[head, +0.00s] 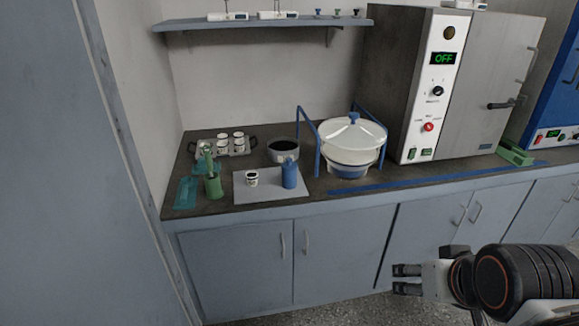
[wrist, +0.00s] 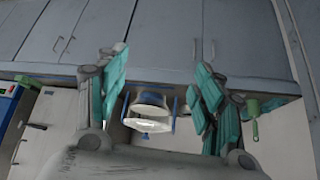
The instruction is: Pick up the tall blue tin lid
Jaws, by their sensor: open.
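A tall blue tin (head: 289,174), with a narrower top, stands upright on a pale grey mat (head: 270,193) on the counter. I cannot make out a seam between its lid and body. A small white cup with a dark top (head: 252,178) stands to its left on the mat. My gripper (head: 406,279) is open and empty, low in front of the cabinets, to the right of the tin and well apart from it. In the wrist view, my gripper's teal-padded fingers (wrist: 160,78) are spread wide. The tin is not clearly visible there; the right finger may hide it.
A white sieve vessel (head: 351,137) in a blue frame stands right of the tin. A dark-topped grey bowl (head: 284,151) is behind it. A green pot (head: 213,186) and a cup rack (head: 235,152) are left. A grey oven (head: 450,90) stands further right.

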